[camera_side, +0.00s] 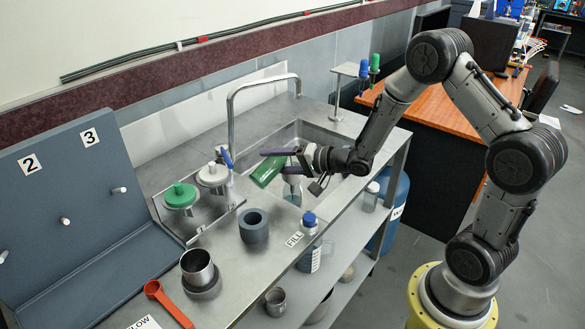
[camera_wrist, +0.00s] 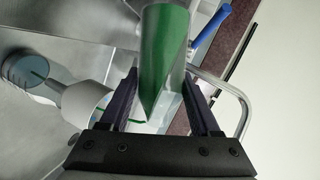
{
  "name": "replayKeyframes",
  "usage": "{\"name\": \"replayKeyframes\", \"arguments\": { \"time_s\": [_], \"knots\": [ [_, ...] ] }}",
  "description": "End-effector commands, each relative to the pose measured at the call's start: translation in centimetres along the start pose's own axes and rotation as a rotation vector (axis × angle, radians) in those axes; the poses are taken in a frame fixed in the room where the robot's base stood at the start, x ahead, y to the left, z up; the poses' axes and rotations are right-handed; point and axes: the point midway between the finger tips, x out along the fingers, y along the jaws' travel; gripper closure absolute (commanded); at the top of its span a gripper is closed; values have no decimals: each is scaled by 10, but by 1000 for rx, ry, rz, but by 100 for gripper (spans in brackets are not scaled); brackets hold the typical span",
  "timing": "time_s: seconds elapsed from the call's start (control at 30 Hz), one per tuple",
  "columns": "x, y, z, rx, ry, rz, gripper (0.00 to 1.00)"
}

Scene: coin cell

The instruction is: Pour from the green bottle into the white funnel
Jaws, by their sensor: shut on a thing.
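The green bottle (camera_side: 267,171) is tilted over the sink, held between the two dark fingers of my gripper (camera_side: 287,156). In the wrist view the bottle (camera_wrist: 167,50) fills the gap between the fingers (camera_wrist: 163,88). In that view the white funnel (camera_wrist: 88,102) lies just left of the bottle, its narrow end toward a round container with bluish contents (camera_wrist: 22,70). A thin green line shows at the funnel's wide end; whether it is liquid I cannot tell. In the side view the funnel is mostly hidden under my gripper, above a clear vessel (camera_side: 292,191). The bottle's mouth is not clear.
The faucet (camera_side: 233,112) arches over the sink just behind the bottle. A grey ring (camera_side: 253,226) and a metal cup (camera_side: 197,266) stand nearer the front.

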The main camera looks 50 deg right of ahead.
Motion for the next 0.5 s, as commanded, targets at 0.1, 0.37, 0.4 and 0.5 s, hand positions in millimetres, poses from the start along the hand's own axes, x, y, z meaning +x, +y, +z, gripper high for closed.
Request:
{"name": "replayKeyframes", "arguments": {
  "time_s": [0.1,0.37,0.4,0.5],
  "knots": [
    [0,0,0,7,-1,-5,100],
    [0,0,0,20,-5,-12,100],
    [0,-1,0,22,-5,-12,100],
    [0,-1,0,28,-6,-14,100]
  ]
}}
